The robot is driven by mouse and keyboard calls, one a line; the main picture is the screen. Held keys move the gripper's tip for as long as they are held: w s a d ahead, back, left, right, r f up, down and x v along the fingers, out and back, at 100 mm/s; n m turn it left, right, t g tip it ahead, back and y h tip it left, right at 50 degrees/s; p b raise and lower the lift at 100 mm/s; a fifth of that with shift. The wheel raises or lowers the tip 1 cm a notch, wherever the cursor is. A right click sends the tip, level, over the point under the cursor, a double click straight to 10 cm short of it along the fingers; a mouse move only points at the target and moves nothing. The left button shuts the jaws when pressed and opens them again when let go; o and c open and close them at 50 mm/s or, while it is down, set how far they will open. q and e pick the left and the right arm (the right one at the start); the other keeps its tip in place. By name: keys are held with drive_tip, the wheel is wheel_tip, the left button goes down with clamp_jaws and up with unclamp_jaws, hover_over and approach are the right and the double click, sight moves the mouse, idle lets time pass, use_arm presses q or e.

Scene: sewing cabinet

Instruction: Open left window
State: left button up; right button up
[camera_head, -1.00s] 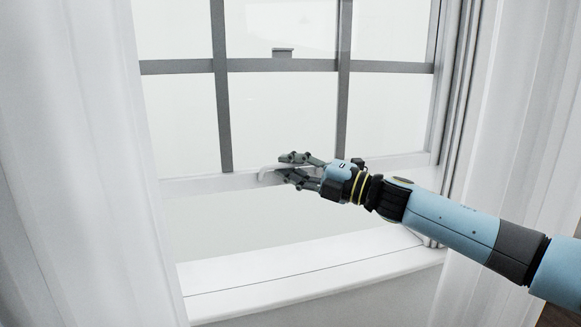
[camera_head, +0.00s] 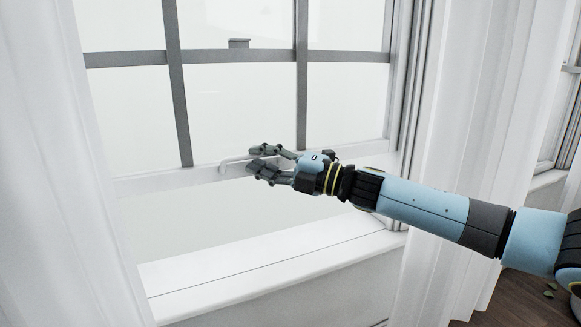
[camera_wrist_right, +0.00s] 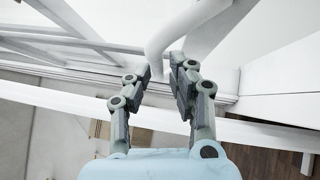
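The left window (camera_head: 235,110) has a white lower sash with grey bars. Its bottom rail (camera_head: 150,182) stands raised above the white sill (camera_head: 250,262), with a clear gap between them. A white curved handle (camera_head: 226,164) sits on the rail. My right gripper (camera_head: 256,159) is at the handle's right side, its fingers parted. In the right wrist view, the handle (camera_wrist_right: 160,45) curves down to between the two fingertips, and the fingers (camera_wrist_right: 167,75) stand apart with a gap around it. I cannot tell whether a finger touches it. My left gripper is not in view.
White curtains hang on the left (camera_head: 60,160) and the right (camera_head: 460,130) of the window. Part of another window (camera_head: 560,110) shows at the far right. A brown wooden floor (camera_head: 515,300) shows at the lower right.

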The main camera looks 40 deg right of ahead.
drive_tip(key=v, duration=0.9)
drive_tip(key=shift+s+d, duration=0.2)
drive_tip(key=shift+s, duration=0.15)
